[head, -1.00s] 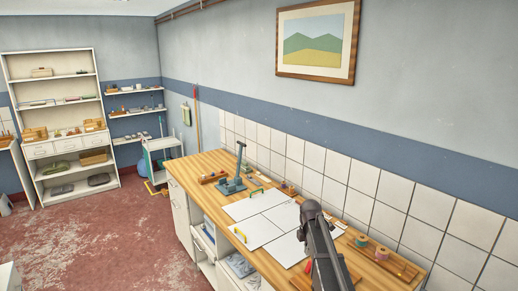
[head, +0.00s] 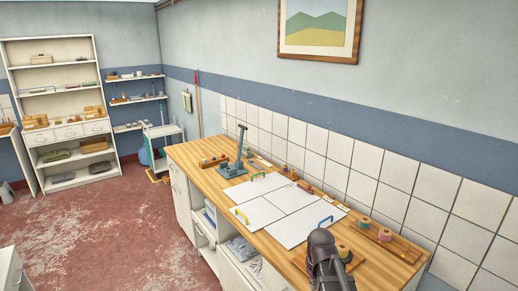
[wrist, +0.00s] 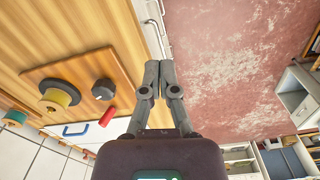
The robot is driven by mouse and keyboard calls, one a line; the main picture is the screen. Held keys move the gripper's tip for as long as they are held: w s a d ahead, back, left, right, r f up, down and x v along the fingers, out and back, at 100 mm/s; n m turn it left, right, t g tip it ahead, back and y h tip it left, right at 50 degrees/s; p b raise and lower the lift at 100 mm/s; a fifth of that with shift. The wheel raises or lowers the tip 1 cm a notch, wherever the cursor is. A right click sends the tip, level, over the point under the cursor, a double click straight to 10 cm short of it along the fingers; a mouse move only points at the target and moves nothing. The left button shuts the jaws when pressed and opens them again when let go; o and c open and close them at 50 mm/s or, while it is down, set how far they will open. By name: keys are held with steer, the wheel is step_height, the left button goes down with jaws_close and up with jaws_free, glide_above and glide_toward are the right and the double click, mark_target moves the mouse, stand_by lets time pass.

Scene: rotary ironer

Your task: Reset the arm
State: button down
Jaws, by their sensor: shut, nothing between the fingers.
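My arm (head: 325,258) shows dark grey at the bottom of the head view, over the near end of the wooden workbench (head: 190,157). Its fingertips cannot be made out there. In the wrist view my gripper (wrist: 159,64) has its two grey fingers together, with nothing between them. The fingers appear over the bench's front edge, with the red floor (wrist: 220,60) to their right.
A wooden board (wrist: 60,70) with a yellow spool (wrist: 58,97), a black round piece (wrist: 103,89) and a red piece (wrist: 108,115) lies left of my fingers. White panels (head: 290,199) with coloured handles lie mid-bench. A grey-blue lever device (head: 232,168) stands beyond.

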steer(key=s+f+m+b, duration=0.1)
steer(key=s+m, duration=0.3)
steer(key=s, duration=0.2)
steer(key=shift+a+f+m, duration=0.25)
steer(key=shift+f+m, duration=0.1)
steer(key=shift+m, duration=0.05)
